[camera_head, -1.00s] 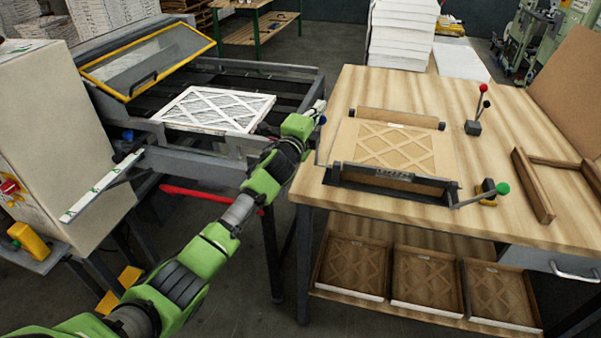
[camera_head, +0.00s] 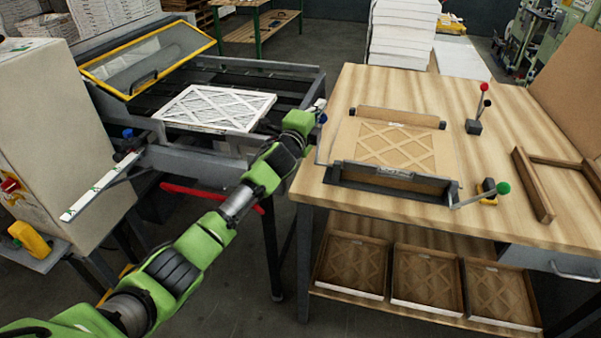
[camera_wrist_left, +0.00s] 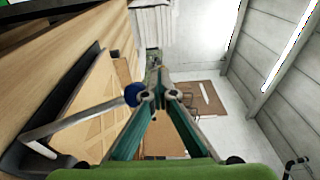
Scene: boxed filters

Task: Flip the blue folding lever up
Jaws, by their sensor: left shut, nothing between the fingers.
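The blue folding lever is a thin metal rod (camera_head: 319,150) with a blue knob (camera_head: 322,118), at the left end of the dark clamp fixture (camera_head: 395,181) on the wooden table. In the left wrist view its rod (camera_wrist_left: 80,117) runs to the blue knob (camera_wrist_left: 133,94). My left gripper (camera_head: 319,105) is at the table's left edge, close to the knob. In the wrist view the left gripper (camera_wrist_left: 159,95) is shut and empty, with the knob right beside one fingertip. I cannot tell whether they touch. My right gripper is not in view.
A cardboard-framed filter (camera_head: 385,145) lies in the fixture. A green-knobbed lever (camera_head: 502,188) is at its right end. A red-knobbed lever (camera_head: 484,88) stands behind. The machine with a white filter (camera_head: 215,107) is left of my arm. The table's (camera_head: 350,85) back area is clear.

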